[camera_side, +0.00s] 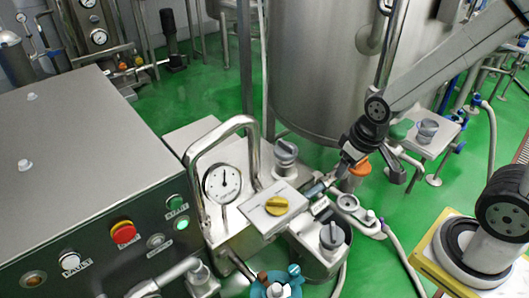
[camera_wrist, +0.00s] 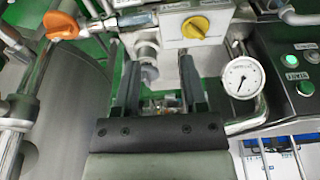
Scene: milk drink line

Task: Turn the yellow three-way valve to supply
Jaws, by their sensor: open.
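The yellow three-way valve knob (camera_side: 277,205) sits on top of a grey metal box (camera_side: 258,217) in the middle of the side view. In the wrist view the yellow knob (camera_wrist: 195,27) is at the top, right of centre, on the pale face of the box (camera_wrist: 172,33). My gripper (camera_side: 372,168) is to the right of the knob and apart from it. In the wrist view my gripper (camera_wrist: 158,65) has its two black fingers spread with nothing held between them. The knob lies beyond the right fingertip. I cannot read any position marks around the knob.
An orange-topped fitting (camera_side: 357,172) is close to my gripper. A control panel (camera_side: 110,245) with buttons is at left. A large steel tank (camera_side: 320,65) stands behind.

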